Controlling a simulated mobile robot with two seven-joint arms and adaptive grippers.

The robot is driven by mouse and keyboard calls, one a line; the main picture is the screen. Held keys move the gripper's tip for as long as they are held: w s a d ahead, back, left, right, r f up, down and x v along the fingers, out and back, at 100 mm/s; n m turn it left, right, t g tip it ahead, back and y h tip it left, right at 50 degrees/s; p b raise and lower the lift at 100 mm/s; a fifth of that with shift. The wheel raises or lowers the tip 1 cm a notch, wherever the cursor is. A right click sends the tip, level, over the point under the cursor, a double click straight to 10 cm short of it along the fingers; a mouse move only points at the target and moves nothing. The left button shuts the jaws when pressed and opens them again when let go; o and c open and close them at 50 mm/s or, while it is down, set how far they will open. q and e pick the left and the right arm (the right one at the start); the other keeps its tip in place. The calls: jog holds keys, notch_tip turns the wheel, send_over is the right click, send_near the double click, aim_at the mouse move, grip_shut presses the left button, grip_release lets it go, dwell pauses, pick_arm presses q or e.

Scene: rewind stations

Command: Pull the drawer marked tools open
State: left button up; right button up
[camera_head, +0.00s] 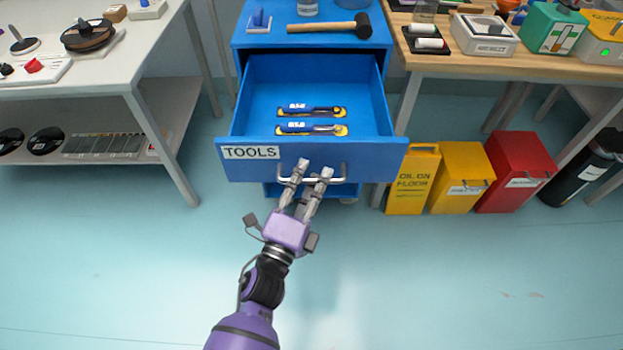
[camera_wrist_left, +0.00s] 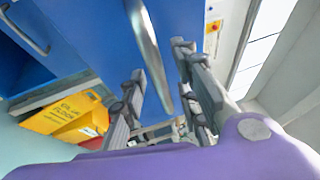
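The blue drawer marked TOOLS (camera_head: 350,165) stands pulled out of the blue cabinet (camera_head: 243,42), with its inside showing. Its white label (camera_head: 249,152) is at the left of the front. Two blue-and-yellow tool packs (camera_head: 312,129) lie inside. My left gripper (camera_head: 315,169) is at the silver bar handle (camera_head: 340,180), fingers apart. In the left wrist view the handle (camera_wrist_left: 146,45) runs between the spread fingers (camera_wrist_left: 158,62), and I see no clear grip on it. My right gripper is not in view.
A hammer (camera_head: 335,27) lies on the cabinet top. A yellow floor sign (camera_head: 413,185), a yellow bin (camera_head: 460,175) and a red bin (camera_head: 515,170) stand to the right. A white table (camera_head: 150,50) is at left, a wooden bench (camera_head: 460,64) at right. The front floor is clear.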

pick_arm(q)
jog(key=shift+s, duration=0.1)
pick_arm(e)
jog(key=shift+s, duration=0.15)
pick_arm(q)
jog(key=v, duration=1.1)
jog(key=shift+s+a, duration=0.2)
jog(key=shift+s, duration=0.15)
jog(key=shift+f, duration=0.15)
